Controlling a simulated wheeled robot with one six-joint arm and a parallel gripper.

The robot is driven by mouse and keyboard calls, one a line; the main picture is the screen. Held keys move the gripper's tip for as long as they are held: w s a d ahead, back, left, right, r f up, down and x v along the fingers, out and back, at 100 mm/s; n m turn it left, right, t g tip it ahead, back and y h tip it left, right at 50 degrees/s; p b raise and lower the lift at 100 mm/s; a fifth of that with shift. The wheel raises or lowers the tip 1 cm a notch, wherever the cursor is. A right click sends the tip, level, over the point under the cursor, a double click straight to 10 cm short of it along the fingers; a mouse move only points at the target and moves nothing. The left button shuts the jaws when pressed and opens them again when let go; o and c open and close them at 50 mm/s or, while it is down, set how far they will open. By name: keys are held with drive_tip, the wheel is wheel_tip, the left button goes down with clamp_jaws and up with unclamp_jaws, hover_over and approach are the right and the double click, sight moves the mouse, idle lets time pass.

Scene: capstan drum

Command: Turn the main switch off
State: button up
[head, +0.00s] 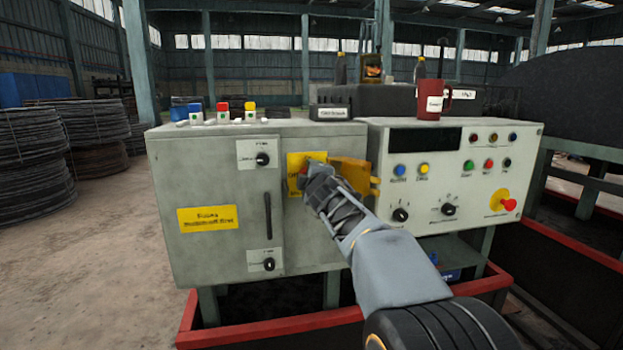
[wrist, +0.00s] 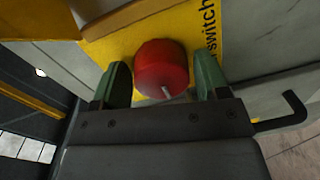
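The main switch is a red round knob (wrist: 162,68) with a pale mark on its lower edge in the wrist view. It sits on a yellow plate (wrist: 120,46) with partly visible black lettering ending in "switch". In the head view the plate (head: 293,160) shows on the grey cabinet, and my gripper mostly hides the knob. My gripper (wrist: 161,72) has its two green fingers on either side of the knob, with narrow gaps seeming to remain. In the head view my gripper (head: 308,176) reaches the cabinet front.
A yellow bracket (head: 357,174) stands out just right of the switch. A dark door handle (head: 268,216) and small black knobs are to the left. The control panel at right has several buttons and a red emergency button (head: 508,204). A red mug (head: 431,104) stands on top.

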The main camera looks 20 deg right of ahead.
drive_tip(key=shift+o, duration=1)
drive_tip(key=shift+s, duration=0.15)
drive_tip(key=f+p+v, duration=0.1)
drive_tip(key=p+v, duration=0.1)
drive_tip(key=v, duration=1.1)
drive_tip(key=shift+s+r+p, duration=0.3)
drive_tip(key=shift+r+p, duration=0.05)
drive_tip(key=shift+r, duration=0.1)
